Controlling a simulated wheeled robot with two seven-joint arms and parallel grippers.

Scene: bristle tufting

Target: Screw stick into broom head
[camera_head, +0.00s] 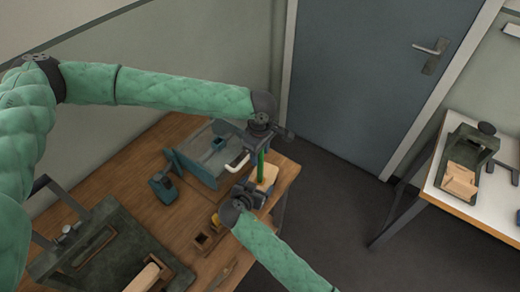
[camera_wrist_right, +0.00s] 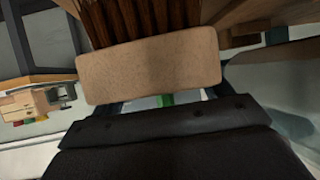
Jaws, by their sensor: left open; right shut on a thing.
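The broom head (camera_head: 268,174) is a tan wooden block near the table's right edge. In the right wrist view the broom head (camera_wrist_right: 150,68) fills the upper middle, with brown bristles (camera_wrist_right: 135,18) beyond it. My right gripper (camera_head: 254,190) is shut on the broom head; its fingers are mostly hidden behind the block in the wrist view. The green stick (camera_head: 260,165) stands nearly upright by the block, and a bit of green shows below the block in the wrist view. My left gripper (camera_head: 264,136) is open at the stick's upper end. The stick's lower end is hidden.
A grey-blue open box (camera_head: 195,166) with a white handle stands left of the stick on the wooden table (camera_head: 130,175). A small blue-grey tool (camera_head: 162,188) is nearby. A dark press (camera_head: 100,245) sits front left. A white table (camera_head: 470,212) is at right.

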